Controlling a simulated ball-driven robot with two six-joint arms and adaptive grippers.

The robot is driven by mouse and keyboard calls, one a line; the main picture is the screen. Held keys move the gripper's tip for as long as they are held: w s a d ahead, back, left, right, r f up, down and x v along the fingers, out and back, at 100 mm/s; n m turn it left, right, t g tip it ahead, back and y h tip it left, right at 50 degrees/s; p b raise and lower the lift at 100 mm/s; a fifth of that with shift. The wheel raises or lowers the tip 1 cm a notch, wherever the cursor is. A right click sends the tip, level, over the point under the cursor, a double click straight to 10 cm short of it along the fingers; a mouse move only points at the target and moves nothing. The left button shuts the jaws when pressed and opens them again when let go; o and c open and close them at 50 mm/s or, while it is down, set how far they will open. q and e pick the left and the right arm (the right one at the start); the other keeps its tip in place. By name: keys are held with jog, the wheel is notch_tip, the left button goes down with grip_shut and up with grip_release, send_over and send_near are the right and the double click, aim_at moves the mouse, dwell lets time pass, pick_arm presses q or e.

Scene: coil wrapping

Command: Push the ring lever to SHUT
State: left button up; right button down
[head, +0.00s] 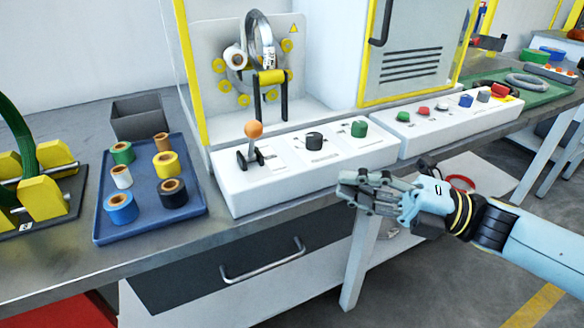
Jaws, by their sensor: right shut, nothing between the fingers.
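The ring lever (254,140) has an orange ball knob on a thin shaft. It stands up near the left end of the white control panel (232,196). The lettering beside it is too small to read. Behind it, the wrapping machine's ring (262,40) stands with yellow rollers around it. My right gripper (345,186) is shut and empty. It is in front of the panel, to the right of the lever and lower in the picture, apart from it. My left gripper is not in view.
A black knob (315,141) and a green knob (359,128) sit right of the lever. A blue tray (140,206) with several tape rolls lies to the left. A grey bin (139,118) stands behind the tray. A drawer handle (263,265) juts out below.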

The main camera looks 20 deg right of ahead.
aim_at(252, 141)
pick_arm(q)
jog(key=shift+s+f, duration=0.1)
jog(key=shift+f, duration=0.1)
pick_arm(e)
jog(key=w+a+r+n+g, duration=0.1)
jog(key=w+a+r+n, duration=0.1)
jog(key=w+a, duration=0.6)
jog(key=shift+w+a+r+g+y, duration=0.3)
jog(key=shift+a+r+g, duration=0.15)
jog(key=shift+r, duration=0.25)
